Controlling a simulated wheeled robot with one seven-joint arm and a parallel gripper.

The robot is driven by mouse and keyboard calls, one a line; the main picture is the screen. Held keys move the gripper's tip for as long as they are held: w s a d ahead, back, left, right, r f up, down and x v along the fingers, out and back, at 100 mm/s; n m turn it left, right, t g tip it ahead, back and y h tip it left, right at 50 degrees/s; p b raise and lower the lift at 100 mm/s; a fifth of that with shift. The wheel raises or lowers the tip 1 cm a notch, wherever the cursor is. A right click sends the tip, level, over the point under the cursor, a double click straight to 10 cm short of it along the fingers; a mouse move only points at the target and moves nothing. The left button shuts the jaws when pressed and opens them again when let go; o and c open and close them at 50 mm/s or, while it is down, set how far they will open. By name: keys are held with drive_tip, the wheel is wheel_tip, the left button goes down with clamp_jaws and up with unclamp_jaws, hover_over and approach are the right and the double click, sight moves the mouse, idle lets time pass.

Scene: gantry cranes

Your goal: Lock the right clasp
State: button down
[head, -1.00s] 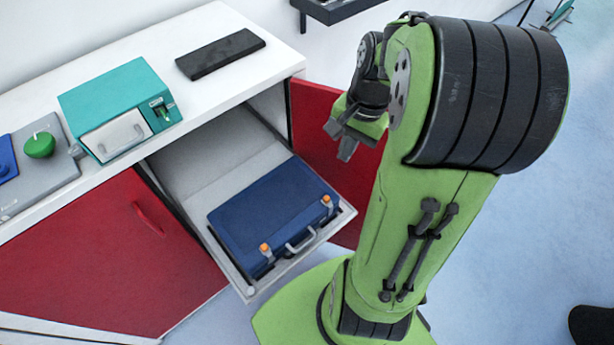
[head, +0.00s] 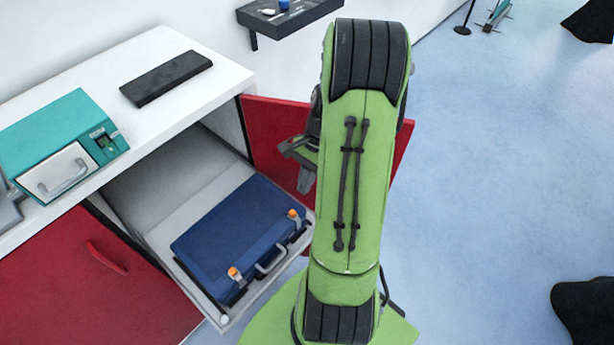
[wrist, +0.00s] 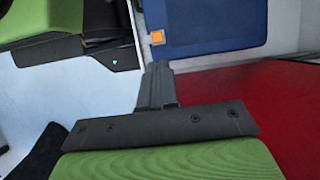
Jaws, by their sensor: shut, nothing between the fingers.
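A blue case (head: 240,235) lies flat on a pulled-out shelf (head: 222,318) of the white cabinet. Its front edge has a grey handle (head: 270,261) between two orange-tipped clasps, the right clasp (head: 294,216) and the left clasp (head: 236,275). My gripper (head: 288,148) is above and behind the right end of the case, in front of the open red door, apart from the case. In the wrist view my gripper (wrist: 158,70) is shut and empty, its tips pointing toward the blue case (wrist: 205,25) and one orange clasp (wrist: 157,38).
An open red door (head: 270,130) stands just behind my gripper. The white countertop (head: 160,125) holds a teal box (head: 70,130) and a black slab (head: 166,78). A closed red door (head: 80,290) is at left. The floor at right is mostly clear.

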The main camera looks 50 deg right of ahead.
drive_tip(key=b+x, duration=0.1)
drive_tip(key=x, duration=0.4)
drive_tip(key=shift+a, duration=1.6)
drive_tip(key=shift+d, duration=0.1)
drive_tip(key=p+v, duration=0.9)
drive_tip(key=v, duration=0.1)
